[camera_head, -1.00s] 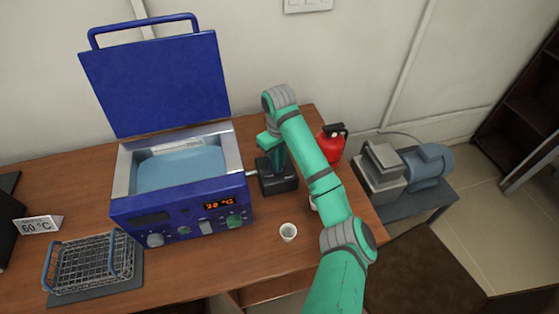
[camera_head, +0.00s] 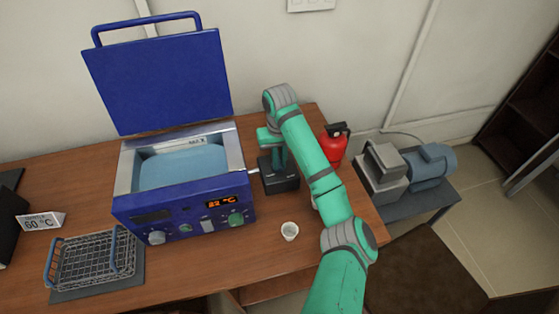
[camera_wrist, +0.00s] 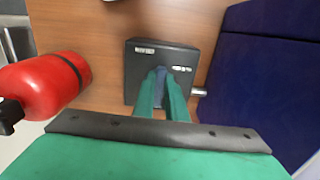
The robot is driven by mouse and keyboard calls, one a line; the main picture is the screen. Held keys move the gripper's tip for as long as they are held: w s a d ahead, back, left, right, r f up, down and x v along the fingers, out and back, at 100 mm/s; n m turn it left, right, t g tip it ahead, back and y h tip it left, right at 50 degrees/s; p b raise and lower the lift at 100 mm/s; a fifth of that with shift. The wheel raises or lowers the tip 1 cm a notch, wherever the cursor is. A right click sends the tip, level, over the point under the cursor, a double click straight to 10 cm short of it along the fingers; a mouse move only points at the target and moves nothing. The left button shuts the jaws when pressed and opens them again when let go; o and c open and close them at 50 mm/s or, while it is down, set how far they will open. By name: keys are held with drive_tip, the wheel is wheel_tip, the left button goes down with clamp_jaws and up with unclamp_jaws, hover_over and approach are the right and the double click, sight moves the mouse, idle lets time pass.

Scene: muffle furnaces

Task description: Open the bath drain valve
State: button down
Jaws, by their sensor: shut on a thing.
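The blue water bath (camera_head: 185,205) stands on the wooden table with its lid (camera_head: 160,80) raised and pale blue water (camera_head: 182,168) inside. A dark box (camera_head: 281,183) sits at its right side, joined to it by a short pipe (camera_head: 253,171). In the wrist view the box (camera_wrist: 140,62) lies below my gripper (camera_wrist: 162,80), with small white labels on its top. My gripper's green fingers are shut on a blue valve handle (camera_wrist: 161,88) on this box. The fingers hide most of the handle, so I cannot tell its angle. In the head view my arm hides the fingertips.
A red canister (camera_head: 334,145) stands behind my arm; it also shows in the wrist view (camera_wrist: 45,87). A wire basket (camera_head: 95,262) sits at the left. A pump (camera_head: 425,165) stands on a low stand at the right.

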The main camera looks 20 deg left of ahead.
sight(280, 164)
drive_tip(key=c, duration=1.8)
unclamp_jaws()
wheel_tip(280, 164, up, 11)
drive_tip(key=shift+w, duration=0.1)
